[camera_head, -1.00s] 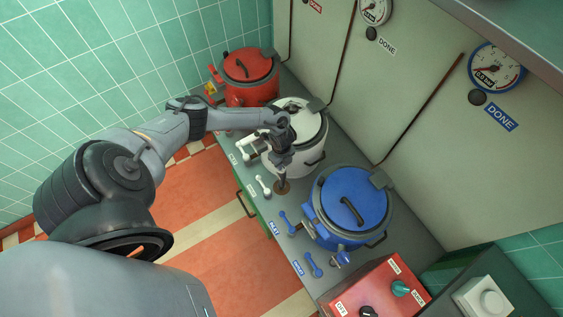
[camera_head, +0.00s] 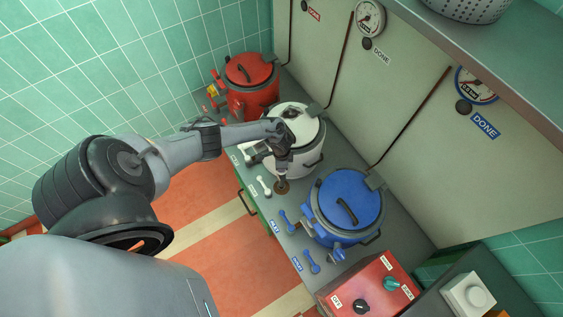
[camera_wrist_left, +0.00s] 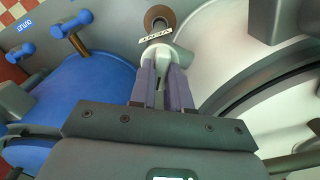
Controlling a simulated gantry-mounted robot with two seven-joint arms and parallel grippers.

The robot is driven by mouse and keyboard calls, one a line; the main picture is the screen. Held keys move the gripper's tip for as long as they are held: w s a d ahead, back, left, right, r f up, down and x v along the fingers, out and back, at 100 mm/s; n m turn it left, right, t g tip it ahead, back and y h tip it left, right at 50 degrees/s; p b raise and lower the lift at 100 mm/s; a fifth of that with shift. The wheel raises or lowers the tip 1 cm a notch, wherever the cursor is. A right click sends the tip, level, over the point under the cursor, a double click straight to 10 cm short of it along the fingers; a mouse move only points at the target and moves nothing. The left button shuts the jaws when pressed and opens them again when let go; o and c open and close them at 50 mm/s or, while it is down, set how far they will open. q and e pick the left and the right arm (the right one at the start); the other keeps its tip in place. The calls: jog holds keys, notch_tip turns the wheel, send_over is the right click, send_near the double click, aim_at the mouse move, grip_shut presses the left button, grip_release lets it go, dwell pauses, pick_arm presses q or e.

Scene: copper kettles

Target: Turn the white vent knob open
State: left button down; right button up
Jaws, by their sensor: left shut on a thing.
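The white vent knob (camera_wrist_left: 156,60) sits between my left gripper's two fingers (camera_wrist_left: 160,75) in the left wrist view. The fingers are shut on it. A small plate lettered VENT (camera_wrist_left: 157,38) shows just beyond the fingertips, beside a round brown fitting (camera_wrist_left: 160,18). In the head view, my left gripper (camera_head: 282,179) reaches down in front of the white kettle (camera_head: 312,160), over the brown fitting (camera_head: 281,188). The gripper mostly hides the knob there. The knob's exact angle is hard to tell. My right gripper is in neither view.
A blue kettle (camera_head: 334,235) stands close on the right, a red kettle (camera_head: 262,96) behind on the left. White (camera_head: 263,186) and blue levers (camera_head: 311,262) line the counter's front edge. A red control box (camera_head: 372,287) stands at the right end.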

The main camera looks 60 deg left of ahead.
pick_arm(q)
jog(key=n+p, duration=0.1)
jog(key=n, duration=0.2)
jog(key=shift+d+r, duration=0.1)
jog(key=shift+r, duration=0.05)
jog(key=shift+n+p, duration=0.7)
jog(key=shift+n, duration=0.7)
jog(key=c, duration=1.1)
grip_release()
notch_tip(320, 180, up, 11)
jog(key=p, duration=0.4)
jog(key=shift+f+p, duration=0.2)
jog(key=shift+p, duration=0.1)
